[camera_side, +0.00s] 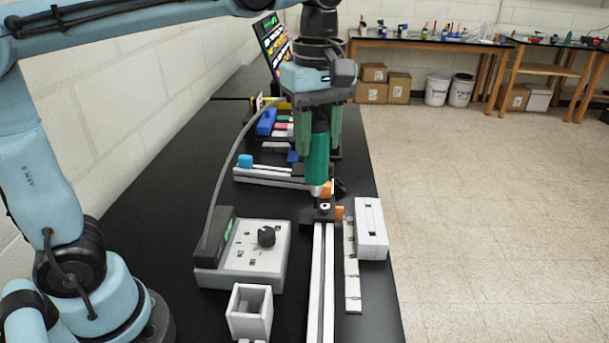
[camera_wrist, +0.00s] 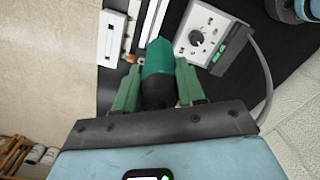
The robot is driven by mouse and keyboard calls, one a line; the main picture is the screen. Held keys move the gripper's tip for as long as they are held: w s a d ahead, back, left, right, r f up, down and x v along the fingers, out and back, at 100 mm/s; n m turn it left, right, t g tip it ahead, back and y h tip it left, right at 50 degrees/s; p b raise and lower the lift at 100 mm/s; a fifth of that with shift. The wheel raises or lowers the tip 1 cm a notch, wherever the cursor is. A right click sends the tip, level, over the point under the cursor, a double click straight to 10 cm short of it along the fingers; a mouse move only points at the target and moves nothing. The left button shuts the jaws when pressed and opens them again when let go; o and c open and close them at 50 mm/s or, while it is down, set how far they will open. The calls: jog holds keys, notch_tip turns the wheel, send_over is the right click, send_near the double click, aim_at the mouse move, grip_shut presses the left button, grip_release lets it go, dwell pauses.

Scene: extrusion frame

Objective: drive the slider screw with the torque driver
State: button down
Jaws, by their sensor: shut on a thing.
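My gripper (camera_side: 317,122) is shut on the green torque driver (camera_side: 317,155), which it holds upright, tip down. In the wrist view the driver (camera_wrist: 158,70) sits between the green fingers of my gripper (camera_wrist: 157,85). The driver's tip is just above the dark slider block (camera_side: 323,213) on the aluminium extrusion (camera_side: 321,280). A small brass-coloured screw (camera_side: 325,206) shows on the block below the tip. I cannot tell whether tip and screw touch. A grey cable runs from the driver's top to the controller box (camera_side: 258,247), which has a black knob.
A white open box (camera_side: 249,311) stands in front of the controller. A pale slotted bar (camera_side: 352,270) and a white block (camera_side: 371,230) lie right of the extrusion, near the table edge. Behind are another extrusion (camera_side: 265,179) and coloured bins (camera_side: 267,122). The black table at left is partly clear.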

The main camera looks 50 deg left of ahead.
jog(key=w+a+f+n, duration=0.1)
jog(key=w+a+n, duration=0.2)
jog(key=w+a, duration=0.3)
jog(key=shift+w+f, duration=0.25)
jog(key=shift+w, duration=0.95)
jog(key=shift+f, duration=3.65)
jog(key=shift+r, duration=1.55)
jog(key=shift+r, duration=1.5)
